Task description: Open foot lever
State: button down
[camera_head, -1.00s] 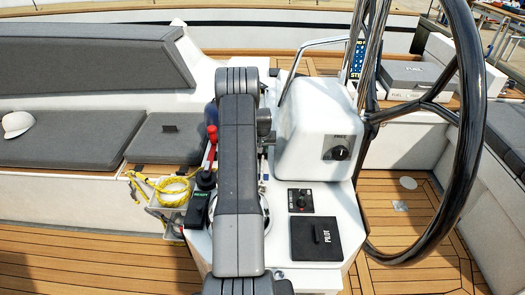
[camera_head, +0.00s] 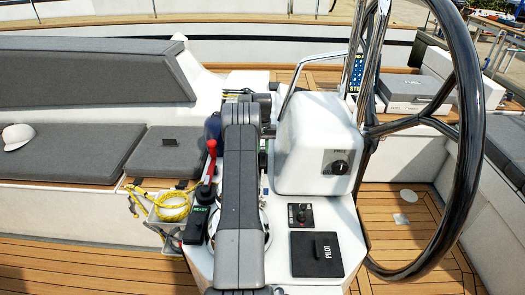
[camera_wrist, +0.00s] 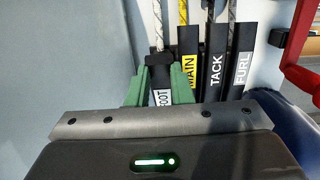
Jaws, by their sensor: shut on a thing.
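The foot lever (camera_wrist: 162,98) is a dark lever with a white label, partly covered, that reads "OOT". It is the leftmost of a row in the wrist view, with a pale rope behind it. My gripper (camera_wrist: 158,78) has green fingers, one on each side of this lever, and is shut on it. Its lower part is hidden behind my gripper's body. The lever's top shows lower in the picture than its neighbours' tops. In the head view my arm hides the gripper and most of the lever row.
The main (camera_wrist: 188,72), tack (camera_wrist: 215,68) and furl (camera_wrist: 241,65) levers stand close on the right. A red handle (camera_wrist: 300,60) is at the right edge. In the head view a white console pod (camera_head: 320,140) and black wheel (camera_head: 471,150) stand right of my arm.

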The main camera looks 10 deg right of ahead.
jog(key=shift+w+r, duration=0.2)
jog(key=shift+r, duration=0.05)
dwell(0.4)
jog(key=c, duration=1.6)
grip_release()
jog(key=shift+o, duration=0.2)
notch_tip(320, 180, up, 14)
jog(key=w+p, duration=0.1)
jog(key=p, duration=0.3)
jog(key=shift+w+d+f, duration=0.15)
jog(key=shift+w+d, duration=0.05)
jog(key=shift+w, duration=0.1)
jog(key=shift+f, duration=0.15)
jog(key=f+b, duration=0.1)
jog(key=f, duration=0.3)
jog(key=s+f+b, duration=0.1)
jog(key=f, duration=0.4)
jog(key=f+b, duration=0.2)
jog(key=f, duration=0.2)
jog(key=shift+s+a+f, duration=0.15)
jog(key=shift+s+f, duration=0.1)
jog(key=shift+s, duration=0.05)
